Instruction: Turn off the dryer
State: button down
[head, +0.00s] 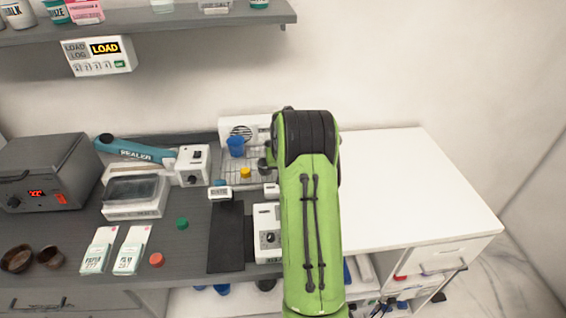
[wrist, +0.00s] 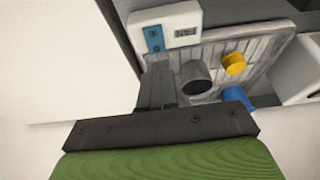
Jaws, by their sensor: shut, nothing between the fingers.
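The likely dryer is a white unit with a round fan grille (head: 241,132) at the back of the dark counter, with a ribbed rack in front; my arm hides its right part. In the wrist view the rack (wrist: 215,52) fills the middle. At its edge is a white box with a blue two-button strip and a small display (wrist: 165,27); the display is too small to read. My gripper (wrist: 160,72) is shut and empty over the rack's edge, below that box in the picture. In the head view my green arm hides the gripper.
On the rack are a blue cup (head: 236,147), a yellow cap (head: 245,173) and a dark round cup (wrist: 196,78). A white box with a knob (head: 193,165) stands to the left, another (head: 267,236) in front. The white worktop (head: 400,190) at right is clear.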

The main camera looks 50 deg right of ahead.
jog(key=shift+s+a+x, duration=0.1)
jog(key=shift+s+x, duration=0.05)
jog(key=shift+x, duration=0.7)
jog(key=shift+s+a+x, duration=0.1)
jog(key=shift+s+x, duration=0.05)
jog(key=shift+x, duration=0.65)
jog(key=shift+w+f, duration=0.1)
jog(key=shift+f, duration=0.1)
jog(key=shift+f+b, duration=0.2)
jog(key=shift+b, duration=0.1)
jog(key=shift+f, duration=0.15)
